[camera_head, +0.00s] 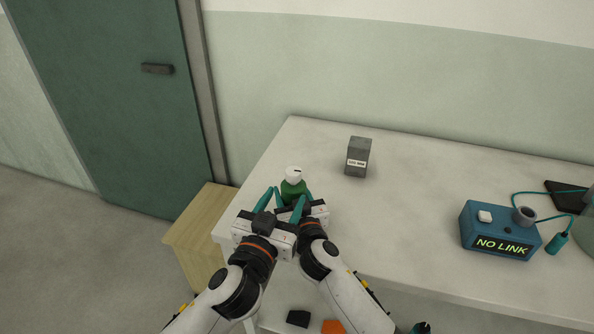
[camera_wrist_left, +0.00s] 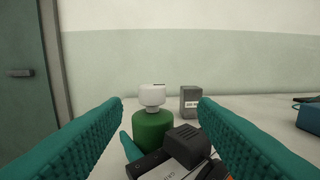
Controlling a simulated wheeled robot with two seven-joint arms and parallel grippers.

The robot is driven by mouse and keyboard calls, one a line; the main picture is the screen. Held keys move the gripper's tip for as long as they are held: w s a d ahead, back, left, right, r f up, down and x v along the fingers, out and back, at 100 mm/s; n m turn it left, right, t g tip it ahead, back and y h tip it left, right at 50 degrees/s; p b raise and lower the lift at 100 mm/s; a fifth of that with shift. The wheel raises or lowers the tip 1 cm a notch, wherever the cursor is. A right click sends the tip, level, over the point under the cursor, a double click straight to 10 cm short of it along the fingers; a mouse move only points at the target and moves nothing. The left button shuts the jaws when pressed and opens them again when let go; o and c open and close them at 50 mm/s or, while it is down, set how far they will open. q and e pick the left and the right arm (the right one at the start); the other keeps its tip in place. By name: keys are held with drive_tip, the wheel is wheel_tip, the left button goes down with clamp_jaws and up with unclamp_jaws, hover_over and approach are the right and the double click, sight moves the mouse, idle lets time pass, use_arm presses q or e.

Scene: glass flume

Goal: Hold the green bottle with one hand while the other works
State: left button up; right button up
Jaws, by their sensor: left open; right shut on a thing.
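The green bottle (camera_head: 293,188) stands near the left end of the white table, with its white cap (camera_head: 293,173) on top. It also shows in the left wrist view (camera_wrist_left: 153,127), with its white cap (camera_wrist_left: 152,97) upright. My right gripper (camera_head: 295,197) is shut on the bottle's body; in the left wrist view, it partly covers the lower bottle. My left gripper (camera_head: 284,200) is open and empty, overlapping the right one in the head view. Its two teal fingers (camera_wrist_left: 160,110) spread to either side of the cap in the left wrist view, apart from it.
A grey labelled box (camera_head: 358,157) stands behind and right of the bottle. A blue device (camera_head: 498,231) reading "NO LINK" sits further right with a cable and teal plug (camera_head: 556,243). A wooden cabinet (camera_head: 197,224) stands left of the table (camera_head: 420,180), whose middle is clear.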

sight(298, 169)
use_arm(q)
drive_tip(key=w+d+h, duration=0.1)
drive_tip(key=w, duration=0.2)
drive_tip(key=w+d+m+g, duration=0.1)
drive_tip(key=w, duration=0.3)
drive_tip(key=w+d+h, duration=0.1)
drive_tip(key=w, duration=0.2)
drive_tip(key=shift+w+m+h, duration=0.25)
drive_tip(key=shift+m+h, duration=0.05)
drive_tip(key=shift+c, duration=0.4)
drive_tip(key=c, duration=0.9)
drive_tip(key=shift+d, duration=0.15)
